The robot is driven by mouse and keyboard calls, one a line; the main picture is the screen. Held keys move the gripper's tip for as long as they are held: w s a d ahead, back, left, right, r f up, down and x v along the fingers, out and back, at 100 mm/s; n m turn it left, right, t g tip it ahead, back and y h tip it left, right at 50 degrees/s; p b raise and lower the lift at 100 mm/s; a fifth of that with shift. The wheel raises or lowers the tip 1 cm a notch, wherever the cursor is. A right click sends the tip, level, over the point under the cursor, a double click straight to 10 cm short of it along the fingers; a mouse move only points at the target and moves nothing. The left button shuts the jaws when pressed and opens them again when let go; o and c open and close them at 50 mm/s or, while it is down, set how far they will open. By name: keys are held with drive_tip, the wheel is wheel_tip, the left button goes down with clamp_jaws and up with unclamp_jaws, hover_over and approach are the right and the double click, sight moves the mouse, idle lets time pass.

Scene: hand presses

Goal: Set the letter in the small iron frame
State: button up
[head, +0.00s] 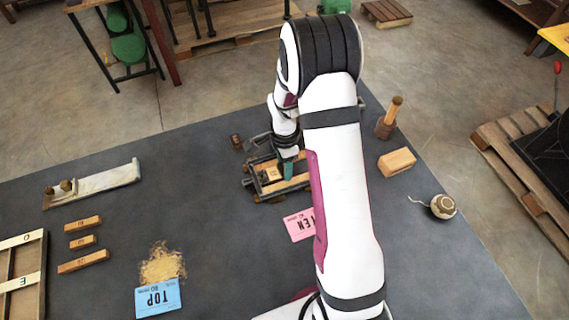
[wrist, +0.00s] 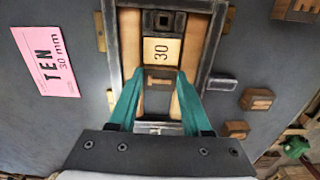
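The small iron frame (head: 254,189) lies on the dark table in the middle of the head view, partly hidden by my arm. In the wrist view its metal rim (wrist: 209,62) surrounds wooden strips (wrist: 188,42) and a pale block marked 30 (wrist: 162,51). A wooden block with a dark T-shaped letter (wrist: 158,82) is inside the frame, close against the 30 block. My gripper (wrist: 161,72) has teal fingers at both sides of the letter block and looks closed on it. The fingertips are down within the frame; the exact contact is hard to see.
A pink TEN card (head: 299,224) lies beside the frame. A mallet (head: 387,122), a wooden block (head: 397,161) and a string ball (head: 442,206) stand right. Table between is clear.

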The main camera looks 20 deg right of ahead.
drive_tip(key=shift+o, duration=0.9)
drive_tip(key=shift+f, duration=0.65)
drive_tip(key=s+a+r+n, duration=0.1)
drive_tip(key=s+r, duration=0.1)
drive_tip(key=r, duration=0.6)
drive_tip(key=s+a+r+n, duration=0.1)
drive_tip(key=s+r, duration=0.1)
drive_tip(key=r, duration=0.7)
drive_tip(key=s+a+r+n, duration=0.1)
drive_tip(key=s+a+n, duration=0.1)
drive_tip(key=s, duration=0.5)
drive_tip(key=s+a+r+n+y, duration=0.1)
drive_tip(key=s+a+r+n, duration=0.1)
drive_tip(key=s+n, duration=0.3)
drive_tip(key=s+a+r+n, duration=0.2)
drive_tip(key=s+a+n, duration=0.1)
drive_tip(key=s, duration=0.6)
drive_tip(key=shift+s+a+r+n+y, duration=0.15)
drive_tip(key=shift+a+r+n+y, duration=0.15)
drive_tip(key=shift+y, duration=0.1)
